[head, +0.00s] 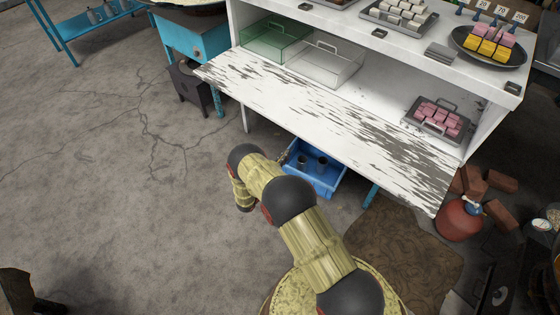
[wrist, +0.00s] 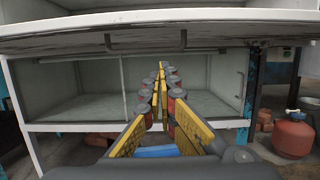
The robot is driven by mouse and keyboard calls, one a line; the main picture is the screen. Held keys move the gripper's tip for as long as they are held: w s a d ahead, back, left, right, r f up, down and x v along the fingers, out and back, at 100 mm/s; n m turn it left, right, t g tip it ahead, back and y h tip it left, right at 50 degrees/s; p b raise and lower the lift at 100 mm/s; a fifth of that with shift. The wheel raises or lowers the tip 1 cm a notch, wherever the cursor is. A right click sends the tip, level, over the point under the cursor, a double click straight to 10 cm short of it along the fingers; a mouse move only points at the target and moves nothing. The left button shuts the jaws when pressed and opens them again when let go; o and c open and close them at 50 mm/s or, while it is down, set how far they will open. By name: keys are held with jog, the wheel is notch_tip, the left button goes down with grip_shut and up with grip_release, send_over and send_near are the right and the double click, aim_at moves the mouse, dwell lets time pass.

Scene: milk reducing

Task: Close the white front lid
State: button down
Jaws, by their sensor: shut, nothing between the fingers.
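The white front lid (head: 330,115) is swung down open and juts out from the white cabinet (head: 375,42) in the head view. Its white paint is worn, with dark streaks. In the wrist view the lid's underside (wrist: 215,38) spans the upper part, with a thin handle-like bar under it. My gripper (wrist: 162,72) is shut and empty, its yellow and grey fingers pointing toward the cabinet, below the lid in the picture. I cannot tell whether it touches the lid. In the head view my arm reaches toward the lid's front edge, and the fingers are not clear there.
A green bin (head: 272,42), a clear bin (head: 322,64) and a tray of pink blocks (head: 440,117) sit inside the cabinet. A blue crate (head: 318,178) stands below the lid. A red round container (head: 460,219) is at right.

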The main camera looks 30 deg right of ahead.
jog(key=w+d+r+b, duration=0.1)
jog(key=d+r, duration=0.3)
jog(key=r, duration=0.1)
jog(key=shift+w, duration=0.25)
jog(key=shift+d+r, duration=0.1)
